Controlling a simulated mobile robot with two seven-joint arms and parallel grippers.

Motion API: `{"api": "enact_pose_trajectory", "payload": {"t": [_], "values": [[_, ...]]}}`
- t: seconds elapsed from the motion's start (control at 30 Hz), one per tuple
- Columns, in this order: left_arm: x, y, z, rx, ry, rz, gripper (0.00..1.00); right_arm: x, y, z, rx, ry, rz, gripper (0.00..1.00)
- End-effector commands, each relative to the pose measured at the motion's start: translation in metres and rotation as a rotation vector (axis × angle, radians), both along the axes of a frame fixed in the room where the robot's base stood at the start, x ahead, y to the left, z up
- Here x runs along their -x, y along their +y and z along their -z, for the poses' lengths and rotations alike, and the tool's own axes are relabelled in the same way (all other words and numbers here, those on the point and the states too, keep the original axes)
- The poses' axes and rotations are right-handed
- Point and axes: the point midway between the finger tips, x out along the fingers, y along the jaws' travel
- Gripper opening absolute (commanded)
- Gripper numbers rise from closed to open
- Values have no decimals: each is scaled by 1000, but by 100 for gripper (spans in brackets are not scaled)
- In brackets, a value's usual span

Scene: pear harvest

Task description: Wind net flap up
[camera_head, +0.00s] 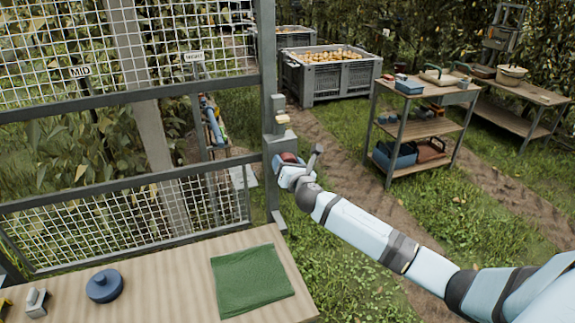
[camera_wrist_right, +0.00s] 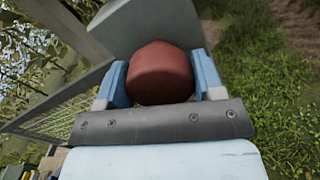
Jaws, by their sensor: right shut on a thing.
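The net flap is a white mesh in a grey frame; an upper mesh panel (camera_head: 200,50) and a lower mesh panel (camera_head: 120,222) show at the left, with an open gap between them. A grey post (camera_head: 268,70) stands at their right edge. A grey winder box (camera_head: 276,146) is on the post. My right gripper (camera_head: 287,163) is at this box. In the right wrist view, my right gripper (camera_wrist_right: 163,82) is shut on a dark red knob (camera_wrist_right: 160,70), one blue finger on each side. My left gripper is out of view.
A shelf cart (camera_head: 425,130) and a grey crate of pears (camera_head: 330,78) stand behind at the right. Grass and a dirt path lie between.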

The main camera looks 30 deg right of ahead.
Motion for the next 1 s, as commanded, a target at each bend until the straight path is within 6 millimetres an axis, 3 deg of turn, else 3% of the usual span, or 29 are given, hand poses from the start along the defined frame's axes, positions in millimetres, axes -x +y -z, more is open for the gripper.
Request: {"api": "enact_pose_trajectory", "payload": {"t": [1.0], "values": [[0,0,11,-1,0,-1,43,0,0,1,-944,-226,1,38]]}}
